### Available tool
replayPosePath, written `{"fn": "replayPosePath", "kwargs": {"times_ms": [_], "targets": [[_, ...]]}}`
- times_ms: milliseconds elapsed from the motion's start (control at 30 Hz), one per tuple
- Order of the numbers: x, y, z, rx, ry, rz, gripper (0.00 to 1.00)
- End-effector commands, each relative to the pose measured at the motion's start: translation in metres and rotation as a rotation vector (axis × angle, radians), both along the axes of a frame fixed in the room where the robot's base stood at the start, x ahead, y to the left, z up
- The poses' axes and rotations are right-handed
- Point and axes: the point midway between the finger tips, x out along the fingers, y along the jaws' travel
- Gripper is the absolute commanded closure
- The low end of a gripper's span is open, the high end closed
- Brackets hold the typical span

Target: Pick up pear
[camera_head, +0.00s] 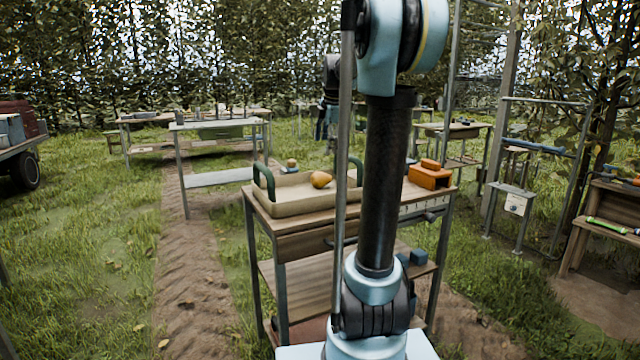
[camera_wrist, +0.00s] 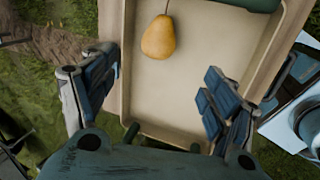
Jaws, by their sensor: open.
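A yellow-orange pear (camera_head: 321,180) lies in a shallow beige tray (camera_head: 293,208) with green handles, on a wooden workbench. In the wrist view the pear (camera_wrist: 160,37) lies near the upper left of the tray floor, its stem pointing up the picture. My gripper (camera_wrist: 161,92) is open and empty above the tray (camera_wrist: 185,98). Its two dark padded fingers stand wide apart, and the pear is beyond them, up the picture and nearer the left finger.
The workbench (camera_head: 290,247) has a drawer and a lower shelf. An orange box (camera_head: 430,176) stands on it to the right of my arm. Metal frames and another bench (camera_head: 612,206) stand at the right. Grass and a dirt path (camera_head: 195,290) lie open at the left.

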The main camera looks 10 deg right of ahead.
Motion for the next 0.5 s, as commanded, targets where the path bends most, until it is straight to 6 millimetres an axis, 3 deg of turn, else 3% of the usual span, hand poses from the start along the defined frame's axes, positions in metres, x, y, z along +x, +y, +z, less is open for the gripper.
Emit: {"fn": "replayPosePath", "kwargs": {"times_ms": [500], "targets": [[0.026,0.006,-0.086,0.001,0.0,-0.002,0.21]]}}
